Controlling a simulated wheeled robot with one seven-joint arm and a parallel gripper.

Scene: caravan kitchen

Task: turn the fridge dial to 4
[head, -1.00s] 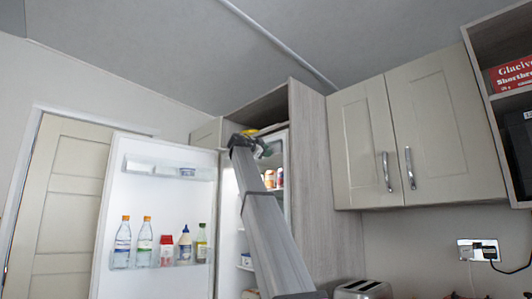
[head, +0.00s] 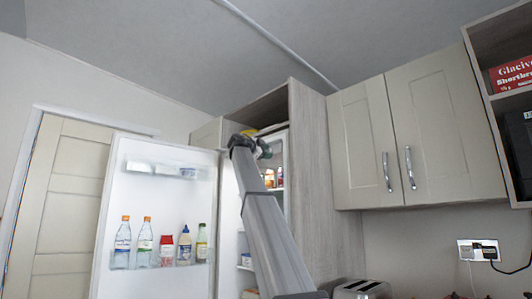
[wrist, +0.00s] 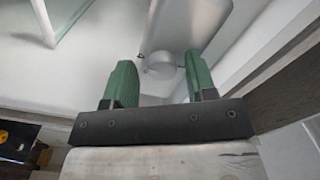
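The fridge dial (wrist: 163,63) is a small pale round knob on a light grey panel inside the fridge, seen in the wrist view. My gripper (wrist: 160,75) is open, with one green finger on each side of the dial's position in the picture. I see gaps between the fingers and the dial, and no contact. The dial's numbers and pointer are too small to read. In the head view my gripper (head: 262,149) is at the top of the open fridge (head: 229,235), and the dial is hidden there.
The fridge door (head: 140,205) stands open to the left, with several bottles on its rack. Jars (head: 270,178) stand on a shelf below my gripper. A tall wood panel (head: 315,180) borders the fridge on the right. Wall cupboards (head: 415,135) are further right.

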